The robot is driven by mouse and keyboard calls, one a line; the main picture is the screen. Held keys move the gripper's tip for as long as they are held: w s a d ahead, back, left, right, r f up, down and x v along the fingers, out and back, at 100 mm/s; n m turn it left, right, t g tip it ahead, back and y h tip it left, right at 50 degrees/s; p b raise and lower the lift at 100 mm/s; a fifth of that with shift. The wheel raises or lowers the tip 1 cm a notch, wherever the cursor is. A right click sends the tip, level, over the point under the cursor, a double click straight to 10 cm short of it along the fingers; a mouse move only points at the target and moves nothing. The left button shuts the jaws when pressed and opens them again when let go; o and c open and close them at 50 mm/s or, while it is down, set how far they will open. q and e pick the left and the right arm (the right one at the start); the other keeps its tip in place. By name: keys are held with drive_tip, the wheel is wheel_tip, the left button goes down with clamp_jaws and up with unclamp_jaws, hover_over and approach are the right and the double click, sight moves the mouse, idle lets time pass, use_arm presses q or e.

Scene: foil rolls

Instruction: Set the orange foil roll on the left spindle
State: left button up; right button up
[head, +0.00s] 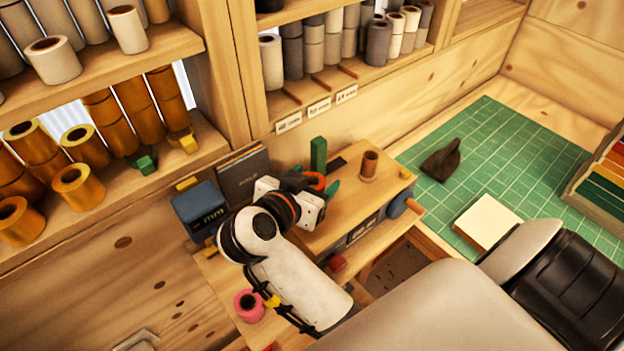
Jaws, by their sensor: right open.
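A small orange-red piece (315,181), which looks like the orange foil roll, shows at the back left of the wooden machine top (350,205). My right gripper (318,188) is open right at it and hides most of it. I cannot tell whether the fingers touch it or whether it sits around the left spindle, as that spindle is hidden. A brown-orange roll (370,163) stands upright on the right part of the machine top, apart from the gripper. My left gripper is not in view.
A green post (318,155) rises just behind the gripper. A blue box (199,208) and dark swatch book (242,175) stand left. A pink roll (248,303) lies lower left. Shelves of gold rolls (79,185) are at left. The green mat (520,170) has free room.

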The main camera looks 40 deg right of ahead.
drive_tip(key=p+v, duration=0.5)
drive_tip(key=v, duration=0.1)
drive_tip(key=shift+r, duration=0.25)
drive_tip(key=shift+s+a+r+p, duration=0.1)
drive_tip(key=shift+s+a+p, duration=0.25)
drive_tip(key=shift+a, duration=0.25)
